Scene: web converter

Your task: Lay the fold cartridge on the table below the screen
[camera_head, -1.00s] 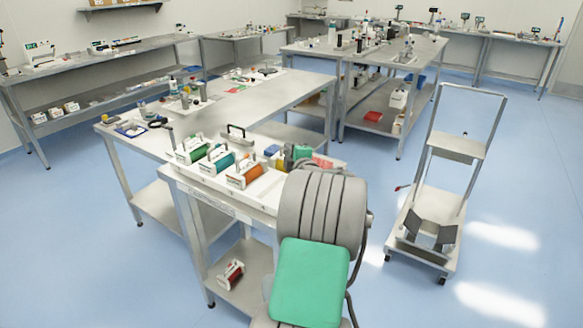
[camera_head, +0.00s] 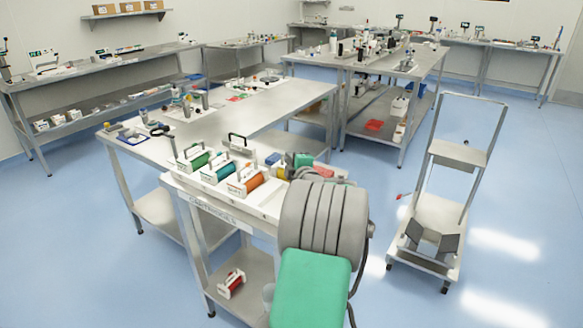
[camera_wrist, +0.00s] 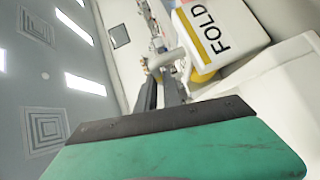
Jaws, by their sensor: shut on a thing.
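The fold cartridge (camera_wrist: 222,32) is a white block with a yellow stripe and a black FOLD label, close up at the upper right of the wrist view. A yellow roll shows under it. My gripper (camera_wrist: 165,84) has its dark fingers shut on the cartridge's grey handle beside the label. In the head view my grey and green arm hides most of the gripper and cartridge. A dark screen-like strip (camera_head: 493,1) is cut off by the top edge at the back right, above a far table (camera_head: 500,50). I cannot tell whether it is the task's screen.
Green (camera_head: 195,161), teal (camera_head: 218,173) and orange (camera_head: 246,185) cartridges stand on the near bench, left of my arm. A red one (camera_head: 232,284) lies on its lower shelf. A wheeled trolley (camera_head: 436,215) stands at right. Open blue floor (camera_head: 520,190) lies beyond it.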

